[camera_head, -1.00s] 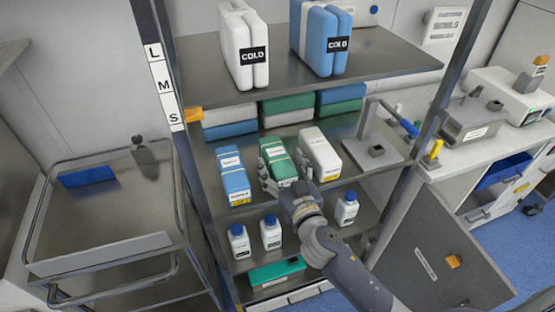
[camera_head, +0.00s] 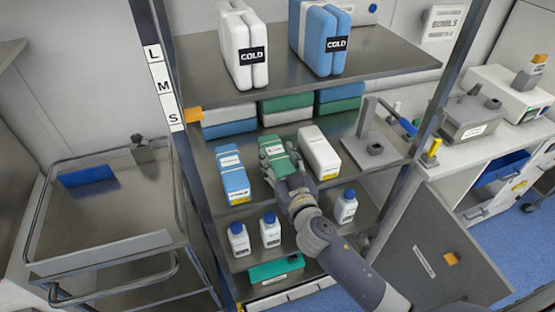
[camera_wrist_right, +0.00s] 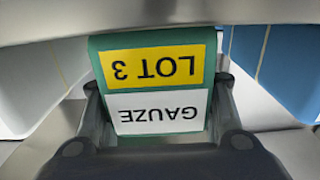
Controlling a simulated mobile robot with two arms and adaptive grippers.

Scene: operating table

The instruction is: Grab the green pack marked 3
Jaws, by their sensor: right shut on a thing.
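The green pack (camera_head: 274,150) stands on the middle shelf between a blue pack (camera_head: 232,174) and a white pack (camera_head: 320,152). In the right wrist view the green pack (camera_wrist_right: 209,95) shows a yellow label reading LOT 3 and a white label reading GAUZE, both upside down. My right gripper (camera_head: 281,166) is at the pack's near end. In the right wrist view its fingers (camera_wrist_right: 160,115) stand on either side of the pack, shut on it. My left gripper is not in view.
Several white bottles with blue caps (camera_head: 270,230) stand on the shelf below. COLD packs (camera_head: 322,40) stand on the top shelf (camera_head: 200,72). A metal stand with a blue handle (camera_head: 375,150) is right of the white pack. A steel cart (camera_head: 100,215) is at left.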

